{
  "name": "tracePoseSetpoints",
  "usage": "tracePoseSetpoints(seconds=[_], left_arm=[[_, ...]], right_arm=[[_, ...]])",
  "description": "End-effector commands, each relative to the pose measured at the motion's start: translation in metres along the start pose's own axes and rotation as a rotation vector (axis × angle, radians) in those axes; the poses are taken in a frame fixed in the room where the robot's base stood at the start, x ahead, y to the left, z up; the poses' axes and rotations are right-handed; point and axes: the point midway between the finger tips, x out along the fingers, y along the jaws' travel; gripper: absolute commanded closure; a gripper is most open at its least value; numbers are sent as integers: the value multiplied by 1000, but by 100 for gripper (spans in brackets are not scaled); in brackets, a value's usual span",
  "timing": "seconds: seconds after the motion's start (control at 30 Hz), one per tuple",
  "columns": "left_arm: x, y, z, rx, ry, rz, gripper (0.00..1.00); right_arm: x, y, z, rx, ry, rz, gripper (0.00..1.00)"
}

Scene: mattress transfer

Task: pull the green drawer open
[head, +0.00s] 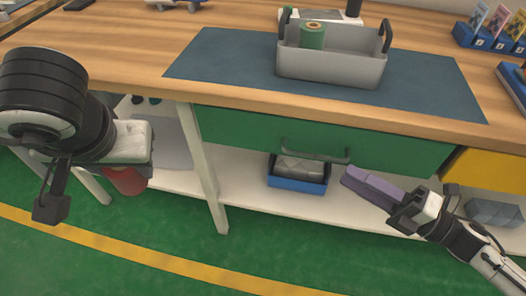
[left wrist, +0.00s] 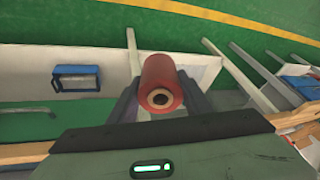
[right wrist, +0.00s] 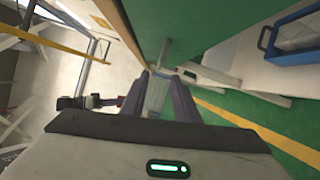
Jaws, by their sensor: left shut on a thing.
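The green drawer (head: 225,128) sits under the wooden worktop and looks closed. My left gripper (head: 124,165) is well left of the drawer, shut on a red spool (left wrist: 162,85). In the head view the spool is partly hidden by my arm.
Below the drawer, a blue bin (head: 297,184) sits on the white shelf (head: 250,193). A yellow drawer (head: 487,165) is to the right. A white leg (head: 203,170) stands left of the green drawer.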

Motion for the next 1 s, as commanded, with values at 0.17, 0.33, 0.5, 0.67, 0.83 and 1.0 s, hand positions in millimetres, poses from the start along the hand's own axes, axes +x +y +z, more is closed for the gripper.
tracePoseSetpoints(seconds=[0.17, 0.33, 0.5, 0.67, 0.83, 1.0], left_arm=[[0, 0, 0, 0, 1, 0, 85], [0, 0, 0, -1, 1, 0, 85], [0, 0, 0, -1, 1, 0, 85], [0, 0, 0, -1, 1, 0, 85], [0, 0, 0, -1, 1, 0, 85], [0, 0, 0, -1, 1, 0, 85]], right_arm=[[36, 3, 1, 0, -1, 7, 72], [70, 2, 1, 3, -3, 5, 72], [95, 2, 1, 4, -3, 4, 72], [106, 1, 0, 5, -3, 1, 72], [108, 1, 0, 5, -2, 1, 72], [108, 1, 0, 5, -2, 1, 77]])
